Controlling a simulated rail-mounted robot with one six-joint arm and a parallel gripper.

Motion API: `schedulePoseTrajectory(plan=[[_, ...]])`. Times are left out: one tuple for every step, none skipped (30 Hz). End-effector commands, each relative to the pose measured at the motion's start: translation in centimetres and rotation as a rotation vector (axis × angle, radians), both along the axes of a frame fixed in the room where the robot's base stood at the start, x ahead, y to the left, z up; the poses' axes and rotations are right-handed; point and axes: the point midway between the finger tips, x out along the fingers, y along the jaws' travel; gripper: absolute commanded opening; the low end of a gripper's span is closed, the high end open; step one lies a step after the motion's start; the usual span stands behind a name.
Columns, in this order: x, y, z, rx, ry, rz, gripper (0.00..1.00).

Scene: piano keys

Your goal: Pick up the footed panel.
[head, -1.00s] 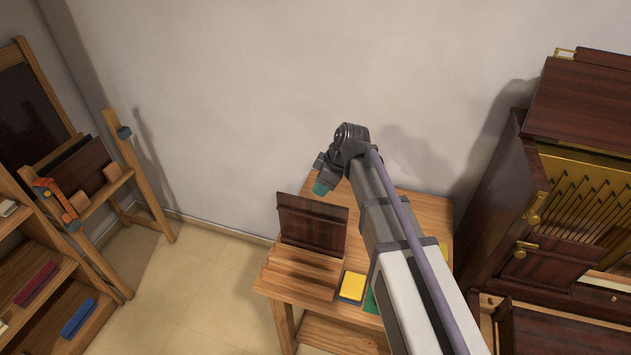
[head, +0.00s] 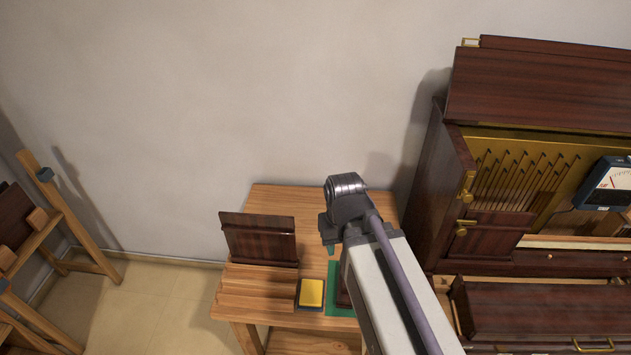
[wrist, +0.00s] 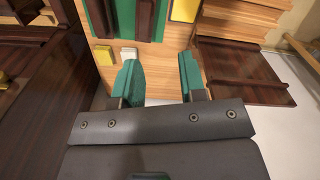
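I cannot tell for sure which dark wooden piece is the footed panel. Dark narrow pieces (wrist: 147,18) lie or stand on the green mat (wrist: 126,22) on the table; part of one shows in the head view (head: 343,293), mostly hidden by my arm. A larger dark panel (head: 258,242) stands upright at the slotted wooden rack on the table's left; it also shows at the right of the wrist view (wrist: 245,75). My gripper (wrist: 160,76) is open and empty, with green pads, above the table. In the head view its fingers are mostly hidden.
The wooden table (head: 279,201) stands against the wall. The slotted rack (head: 255,287) and a yellow pad (head: 312,292) are left of the green mat. The open piano (head: 540,95) is close on the right, with a blue meter (head: 606,184). An easel (head: 62,215) stands far left.

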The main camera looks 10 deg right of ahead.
Motion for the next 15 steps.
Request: schedulePoseTrajectory(plan=[[0.0,0.0,-3.3,0.0,0.0,0.001,0.38],[0.0,0.0,-4.2,0.001,0.0,0.001,0.38],[0.0,0.0,-4.7,0.001,-0.001,0.002,0.38],[0.0,0.0,-4.7,0.001,-0.001,0.002,0.38],[0.0,0.1,-4.5,0.001,-0.001,0.003,0.4],[0.1,0.1,-4.0,0.001,-0.001,0.003,0.43],[0.1,0.1,-3.9,0.001,-0.001,0.003,0.43],[0.1,0.1,-3.8,0.002,-0.001,0.003,0.43],[0.1,0.1,-3.8,0.002,-0.001,0.003,0.43],[0.1,0.1,-3.8,0.002,-0.001,0.004,0.43],[0.1,0.1,-3.8,0.002,-0.001,0.004,0.43],[0.1,0.1,-3.8,0.002,-0.001,0.004,0.43],[0.1,0.1,-3.8,0.002,-0.001,0.004,0.43],[0.1,0.1,-3.8,0.002,-0.001,0.005,0.43],[0.1,0.3,-3.5,0.002,-0.001,0.009,0.43]])
